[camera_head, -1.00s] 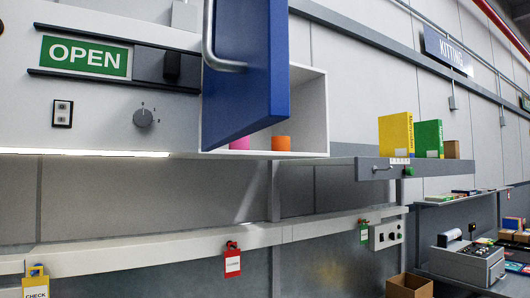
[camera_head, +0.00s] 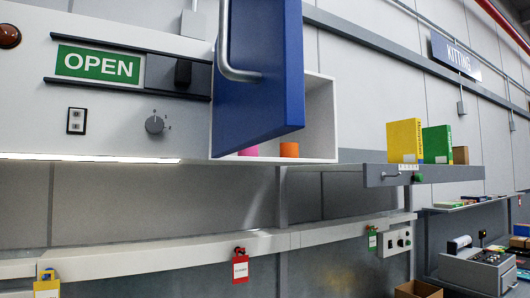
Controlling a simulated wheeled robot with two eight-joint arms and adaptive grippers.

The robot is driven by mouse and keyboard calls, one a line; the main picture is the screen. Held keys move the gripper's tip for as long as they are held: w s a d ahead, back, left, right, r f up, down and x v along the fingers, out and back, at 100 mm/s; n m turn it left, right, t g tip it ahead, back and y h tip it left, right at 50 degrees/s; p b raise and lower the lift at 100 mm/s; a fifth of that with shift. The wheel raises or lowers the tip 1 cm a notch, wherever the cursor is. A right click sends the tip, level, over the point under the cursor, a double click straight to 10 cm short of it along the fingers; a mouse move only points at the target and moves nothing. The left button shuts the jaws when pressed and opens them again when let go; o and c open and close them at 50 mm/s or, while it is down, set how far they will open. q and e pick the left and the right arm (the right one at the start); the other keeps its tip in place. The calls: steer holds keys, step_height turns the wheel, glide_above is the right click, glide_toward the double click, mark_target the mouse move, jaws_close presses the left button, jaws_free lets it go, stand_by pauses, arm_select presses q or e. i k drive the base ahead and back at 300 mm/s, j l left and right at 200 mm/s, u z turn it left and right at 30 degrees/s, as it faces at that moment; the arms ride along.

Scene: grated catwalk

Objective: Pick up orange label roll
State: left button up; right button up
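The orange label roll (camera_head: 289,150) stands on the floor of a white open cabinet (camera_head: 327,120), near its front edge. A pink roll (camera_head: 249,151) stands to its left, partly hidden behind the blue cabinet door (camera_head: 285,60). The door is swung open toward me and has a grey bar handle (camera_head: 225,50). Neither of my grippers shows in the head view.
A grey shelf with a drawer (camera_head: 440,173) juts out right of the cabinet, bearing a yellow binder (camera_head: 405,141) and a green binder (camera_head: 437,144). A pale ledge (camera_head: 180,252) with hanging tags runs below. A control box (camera_head: 478,268) stands lower right.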

mark_target(288, 150)
steer(key=i+l, duration=0.15)
steer(key=l, duration=0.2)
steer(key=i+l, duration=0.15)
steer(key=l, duration=0.25)
steer(key=i+l+u, duration=0.1)
steer(key=l+u, duration=0.25)
steer(key=i+l+u, duration=0.1)
steer(key=l+u, duration=0.65)
steer(key=l, duration=0.15)
